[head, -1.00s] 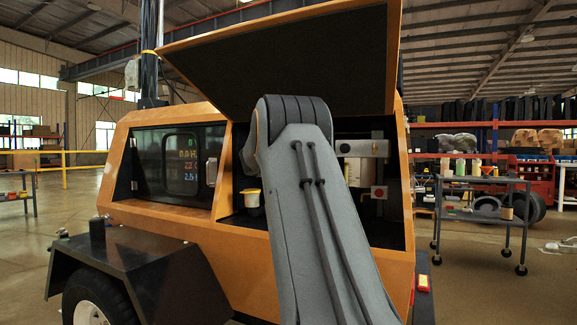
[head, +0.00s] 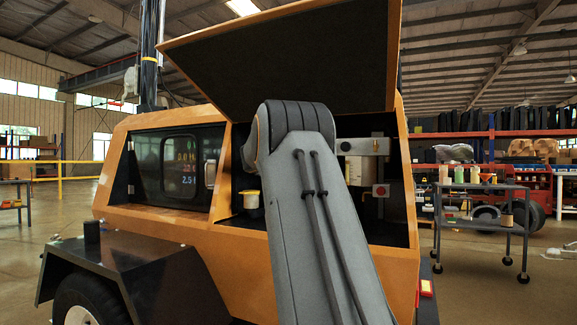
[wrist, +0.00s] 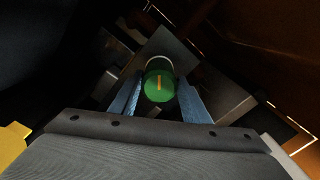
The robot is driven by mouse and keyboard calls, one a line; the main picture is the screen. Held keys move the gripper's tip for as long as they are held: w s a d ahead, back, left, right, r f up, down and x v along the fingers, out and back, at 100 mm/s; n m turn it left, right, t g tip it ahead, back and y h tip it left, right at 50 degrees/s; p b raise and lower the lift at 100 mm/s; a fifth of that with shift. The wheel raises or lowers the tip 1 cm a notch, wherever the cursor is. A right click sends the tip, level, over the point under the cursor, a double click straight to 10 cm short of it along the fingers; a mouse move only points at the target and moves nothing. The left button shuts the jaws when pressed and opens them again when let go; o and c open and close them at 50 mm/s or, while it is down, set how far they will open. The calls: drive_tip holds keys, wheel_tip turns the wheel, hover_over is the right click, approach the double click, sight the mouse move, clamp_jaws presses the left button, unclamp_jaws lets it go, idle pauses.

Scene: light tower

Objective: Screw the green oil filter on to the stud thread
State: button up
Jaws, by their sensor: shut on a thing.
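The green oil filter (wrist: 158,86) shows in the wrist view with its round green end, marked by a yellow-orange stripe, facing the camera. My gripper (wrist: 160,96) is shut on the filter, with one blue-grey finger on each side of it. A pale ring shows at the filter's far end, in front of a grey plate (wrist: 172,50). The stud thread is hidden, so I cannot tell whether the filter touches it. In the head view my arm reaches into the open bay of the orange light tower (head: 190,250) and hides the gripper and filter.
The raised hood (head: 290,60) hangs over the bay. A white cup-like container with a yellow rim (head: 251,200) stands at the bay's left. A cart (head: 485,210) stands far right.

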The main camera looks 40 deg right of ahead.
drive_tip(key=shift+s+d+r+m+b, duration=0.1)
drive_tip(key=shift+m+b, duration=0.65)
drive_tip(key=shift+b, duration=0.05)
drive_tip(key=shift+s+d+r+m+b, duration=0.1)
drive_tip(key=shift+m+b, duration=0.65)
drive_tip(key=o, duration=1.2)
drive_tip(key=shift+d+f, duration=0.1)
drive_tip(key=shift+o, duration=0.2)
drive_tip(key=shift+w+a+f, duration=0.15)
drive_tip(key=shift+a, duration=0.05)
drive_tip(key=shift+p, duration=0.45)
drive_tip(key=n+p, duration=0.5)
drive_tip(key=p, duration=0.1)
drive_tip(key=shift+w+p, duration=0.1)
drive_tip(key=shift+p, duration=0.25)
